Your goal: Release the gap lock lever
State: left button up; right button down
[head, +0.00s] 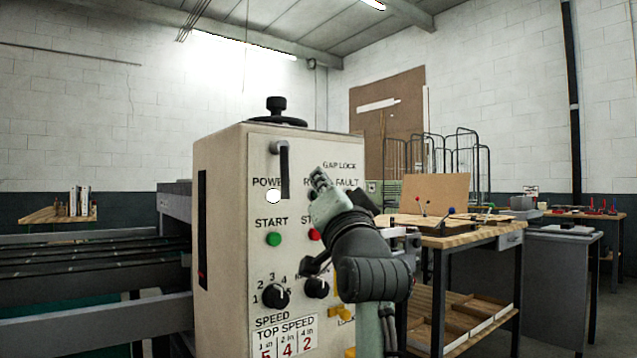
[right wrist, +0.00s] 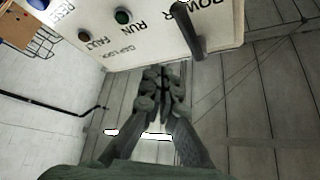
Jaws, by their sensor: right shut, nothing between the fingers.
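The control box (head: 222,160) has a cream front panel with a "GAP LOCK" label at its upper right. A dark upright bar (head: 284,172) with a grey rounded knob (head: 275,147) at its top is on the upper panel, above the "POWER" lamp (head: 273,196); I take it for the lever. The dark bar also shows in the right wrist view (right wrist: 188,32), beside the "POWER" lettering. My right gripper (head: 319,178) is shut and empty, in front of the panel to the right of and below the knob, apart from it. It covers part of the panel's lettering. My left gripper is out of view.
A black handwheel (head: 277,112) tops the box. Green start (head: 273,239) and red stop (head: 314,235) buttons and a speed dial (head: 276,296) sit lower on the panel. A conveyor (head: 95,318) runs left; a wooden bench (head: 455,235) stands right. The space above the box is clear.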

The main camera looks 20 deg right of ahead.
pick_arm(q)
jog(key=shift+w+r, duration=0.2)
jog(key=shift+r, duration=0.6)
pick_arm(e)
jog(key=s+a, duration=0.1)
jog(key=s, duration=0.4)
jog(key=shift+s+a, duration=0.3)
jog(key=shift+s, duration=0.1)
jog(key=shift+f, duration=0.1)
